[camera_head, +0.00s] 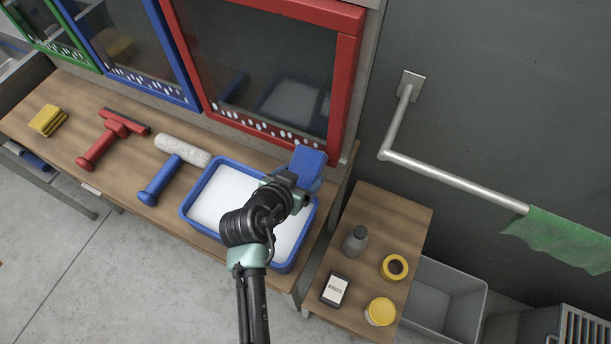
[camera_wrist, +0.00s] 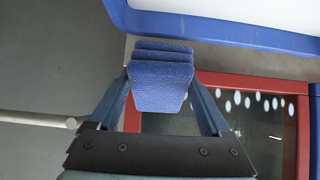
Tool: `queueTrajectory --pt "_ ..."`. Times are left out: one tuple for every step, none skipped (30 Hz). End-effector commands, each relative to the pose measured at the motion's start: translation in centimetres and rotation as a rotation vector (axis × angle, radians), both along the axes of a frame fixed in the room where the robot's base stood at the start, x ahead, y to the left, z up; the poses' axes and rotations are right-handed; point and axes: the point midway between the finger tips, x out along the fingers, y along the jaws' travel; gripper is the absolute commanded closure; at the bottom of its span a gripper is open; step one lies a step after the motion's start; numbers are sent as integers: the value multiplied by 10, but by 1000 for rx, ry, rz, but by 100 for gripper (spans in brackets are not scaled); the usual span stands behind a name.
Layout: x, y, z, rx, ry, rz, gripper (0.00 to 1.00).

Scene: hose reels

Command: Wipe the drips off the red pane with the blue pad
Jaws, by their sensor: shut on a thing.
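The red pane (camera_head: 343,92) is a red-framed dark glass panel above the bench, with a row of white drips along its lower edge. Its frame and several drips also show in the wrist view (camera_wrist: 303,128). My gripper (camera_head: 287,180) is shut on the blue pad (camera_head: 307,165), near the pane's lower right corner and above the right end of the blue tray. In the wrist view the blue pad (camera_wrist: 161,82) sits between both fingers. I cannot tell whether the pad touches the pane.
The blue tray (camera_head: 185,208) with white contents lies below my gripper. A white roller (camera_head: 183,150), red squeegee (camera_head: 124,122) and yellow sponges (camera_head: 48,120) lie to the left. A side table (camera_head: 399,212) and metal rail (camera_head: 450,179) are at right.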

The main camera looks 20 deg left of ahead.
Motion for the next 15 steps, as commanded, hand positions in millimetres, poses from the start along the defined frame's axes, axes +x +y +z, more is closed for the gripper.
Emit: queueTrajectory --pt "1 6 1 2 -6 3 72" --pt "2 9 1 2 -7 3 72" --pt "2 13 1 4 -7 3 72" --pt "2 15 1 3 -7 2 72" --pt "1 18 1 2 -6 3 72" --pt "1 21 1 1 -6 3 72" --pt "1 22 1 2 -6 2 72" --pt "1 23 1 2 -6 2 72" --pt "1 24 1 2 -5 2 72" --pt "1 24 1 2 -5 2 72" --pt "1 25 1 2 -5 2 72" --pt "1 26 1 2 -5 2 72" --pt "1 28 1 2 -5 2 72" --pt "1 30 1 2 -4 2 72" --pt "1 33 0 2 -4 3 72"
